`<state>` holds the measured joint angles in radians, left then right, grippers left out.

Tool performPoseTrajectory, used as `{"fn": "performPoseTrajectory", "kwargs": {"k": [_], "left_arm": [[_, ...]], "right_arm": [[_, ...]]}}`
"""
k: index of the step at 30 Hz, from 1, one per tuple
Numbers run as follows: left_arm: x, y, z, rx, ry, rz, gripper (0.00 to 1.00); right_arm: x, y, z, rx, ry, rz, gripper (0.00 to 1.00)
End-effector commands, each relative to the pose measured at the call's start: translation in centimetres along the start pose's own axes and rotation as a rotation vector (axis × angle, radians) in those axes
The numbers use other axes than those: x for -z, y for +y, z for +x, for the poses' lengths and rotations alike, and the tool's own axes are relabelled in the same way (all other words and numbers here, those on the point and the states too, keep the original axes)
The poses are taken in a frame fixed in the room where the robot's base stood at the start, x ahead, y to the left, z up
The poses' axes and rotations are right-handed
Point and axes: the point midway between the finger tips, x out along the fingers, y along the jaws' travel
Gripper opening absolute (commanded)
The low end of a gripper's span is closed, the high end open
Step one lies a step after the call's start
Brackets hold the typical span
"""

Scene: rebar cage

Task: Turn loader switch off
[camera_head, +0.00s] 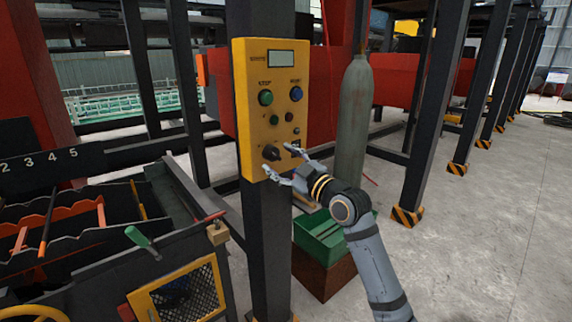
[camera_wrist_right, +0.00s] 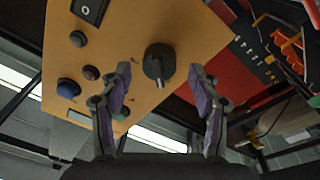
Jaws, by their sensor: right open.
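The yellow control panel (camera_head: 275,105) is mounted on a dark post. A black rotary switch (camera_head: 271,152) sits low on the panel. My right gripper (camera_head: 275,164) is just in front of the panel's lower part, beside the switch. In the right wrist view, the black knob (camera_wrist_right: 159,64) lies beyond the two fingertips and between them. My right gripper (camera_wrist_right: 165,88) is open, with nothing between its fingers. I cannot tell whether a finger touches the knob. My left gripper is not in view.
Above the knob are a green button (camera_head: 266,98), a blue button (camera_head: 296,93) and smaller ones. A gas cylinder (camera_head: 353,130) stands right of the post. A green box (camera_head: 322,236) sits below. A tool bin (camera_head: 100,262) is at the left. Open floor lies at the right.

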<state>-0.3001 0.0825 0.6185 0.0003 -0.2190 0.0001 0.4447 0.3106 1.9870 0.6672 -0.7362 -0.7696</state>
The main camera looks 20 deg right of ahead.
Motion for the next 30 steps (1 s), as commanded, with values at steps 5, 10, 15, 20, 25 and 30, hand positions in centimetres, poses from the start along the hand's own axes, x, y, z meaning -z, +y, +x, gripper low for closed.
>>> {"fn": "performPoseTrajectory", "kwargs": {"k": [5, 10, 15, 20, 25, 30], "left_arm": [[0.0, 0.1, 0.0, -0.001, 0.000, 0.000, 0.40], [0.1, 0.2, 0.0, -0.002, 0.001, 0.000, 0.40], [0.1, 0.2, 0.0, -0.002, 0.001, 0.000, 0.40], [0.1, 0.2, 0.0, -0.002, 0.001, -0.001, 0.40], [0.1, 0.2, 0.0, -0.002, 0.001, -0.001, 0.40], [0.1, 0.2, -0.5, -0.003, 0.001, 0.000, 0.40]], "right_arm": [[-0.1, -0.2, -3.5, 0.006, -0.003, -0.010, 0.62], [-0.1, 0.0, -5.2, 0.000, -0.003, -0.007, 0.62], [0.0, -0.1, -5.7, 0.002, 0.000, -0.003, 0.62], [0.0, -0.1, -5.7, 0.002, 0.000, -0.002, 0.62], [0.0, -0.1, -5.7, 0.002, 0.000, -0.002, 0.62], [-2.6, 0.2, -5.1, -0.008, -0.049, 0.036, 0.62]]}}
